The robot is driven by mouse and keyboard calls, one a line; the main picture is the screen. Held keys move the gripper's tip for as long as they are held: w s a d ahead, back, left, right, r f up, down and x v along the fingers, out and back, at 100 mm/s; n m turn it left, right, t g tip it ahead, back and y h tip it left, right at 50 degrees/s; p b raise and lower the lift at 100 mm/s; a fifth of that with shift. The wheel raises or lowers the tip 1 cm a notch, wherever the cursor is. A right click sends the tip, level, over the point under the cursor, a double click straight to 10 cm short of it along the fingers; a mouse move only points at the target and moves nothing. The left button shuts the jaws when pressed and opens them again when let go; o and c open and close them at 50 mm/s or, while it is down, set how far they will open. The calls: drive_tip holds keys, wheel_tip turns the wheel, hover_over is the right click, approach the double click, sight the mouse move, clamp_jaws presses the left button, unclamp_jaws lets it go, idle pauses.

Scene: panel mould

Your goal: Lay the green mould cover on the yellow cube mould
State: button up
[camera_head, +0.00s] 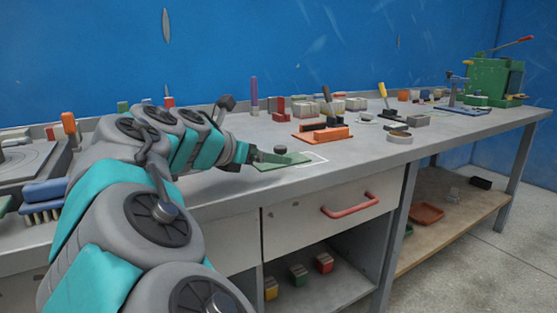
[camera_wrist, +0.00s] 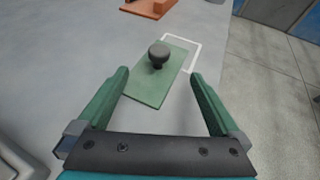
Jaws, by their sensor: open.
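The green mould cover (camera_wrist: 152,92) is a flat plate with a dark round knob (camera_wrist: 158,52). It lies on the grey bench, partly over a white outlined square (camera_wrist: 196,50). It also shows in the head view (camera_head: 272,167), partly hidden by my gripper (camera_head: 281,158). In the wrist view my gripper (camera_wrist: 160,73) is open, its green fingers apart on either side of the cover and nothing between them gripped. A small yellow block (camera_head: 270,288), which may be the yellow cube mould, stands on the shelf under the bench at the left; its top looks dark.
Beside the yellow block stand a green block (camera_head: 298,275) and a red block (camera_head: 324,263). A drawer with a red handle (camera_head: 350,205) is above them. An orange tray (camera_head: 322,134) and several small items stand farther back on the bench. A brush (camera_head: 42,200) lies at the left.

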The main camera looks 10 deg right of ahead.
sight(298, 158)
drive_tip(key=x, duration=0.5)
drive_tip(key=shift+d+r, duration=0.2)
drive_tip(key=shift+c, duration=0.2)
drive_tip(key=c, duration=1.2)
drive_tip(key=shift+a+r+p, duration=0.1)
drive_tip(key=shift+p, duration=0.2)
